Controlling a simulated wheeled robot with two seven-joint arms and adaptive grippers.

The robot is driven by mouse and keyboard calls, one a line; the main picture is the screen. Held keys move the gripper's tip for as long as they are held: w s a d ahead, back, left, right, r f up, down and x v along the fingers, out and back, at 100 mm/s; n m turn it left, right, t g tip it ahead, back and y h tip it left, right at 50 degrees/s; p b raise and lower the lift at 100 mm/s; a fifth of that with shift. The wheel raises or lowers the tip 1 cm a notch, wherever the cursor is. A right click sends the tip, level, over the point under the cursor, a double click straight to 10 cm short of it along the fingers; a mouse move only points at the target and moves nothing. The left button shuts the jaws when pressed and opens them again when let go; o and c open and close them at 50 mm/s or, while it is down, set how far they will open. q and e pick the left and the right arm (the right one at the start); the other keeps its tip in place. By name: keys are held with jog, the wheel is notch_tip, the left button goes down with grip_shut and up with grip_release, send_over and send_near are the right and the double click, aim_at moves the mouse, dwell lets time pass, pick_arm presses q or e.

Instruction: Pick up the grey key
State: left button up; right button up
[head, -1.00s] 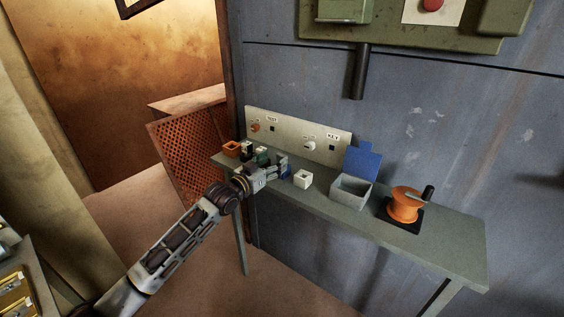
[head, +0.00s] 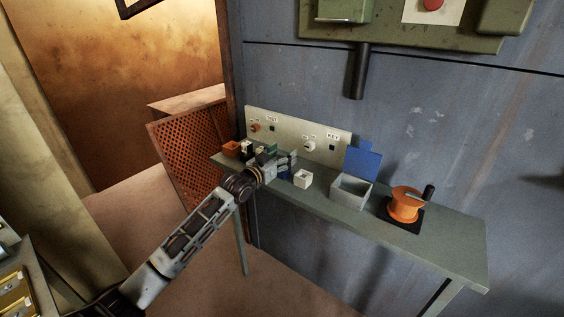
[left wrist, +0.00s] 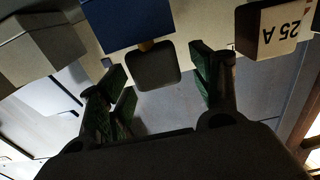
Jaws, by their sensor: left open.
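In the left wrist view a dark grey rounded square piece (left wrist: 154,66), which looks like the head of the grey key, joins a blue block (left wrist: 137,20) by a short brass-coloured neck. My left gripper (left wrist: 158,72) is open, with one green-padded finger on each side of the grey piece and a gap to both. In the head view my left gripper (head: 287,163) is over the back left of the bench, and the key is hidden or too small to tell there. My right gripper is not in view.
A block marked 25 A (left wrist: 270,35) is close to the right finger. A panel marked KEY (head: 325,134) stands behind.

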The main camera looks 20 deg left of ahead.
aim_at(282, 154)
pick_arm(q)
jog(key=shift+c, duration=0.3)
jog(key=c, duration=1.1)
jog(key=shift+o, duration=0.2)
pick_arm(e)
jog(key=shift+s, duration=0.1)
pick_arm(q)
jog(key=shift+r+p, duration=0.5)
jog(key=shift+r, duration=4.5)
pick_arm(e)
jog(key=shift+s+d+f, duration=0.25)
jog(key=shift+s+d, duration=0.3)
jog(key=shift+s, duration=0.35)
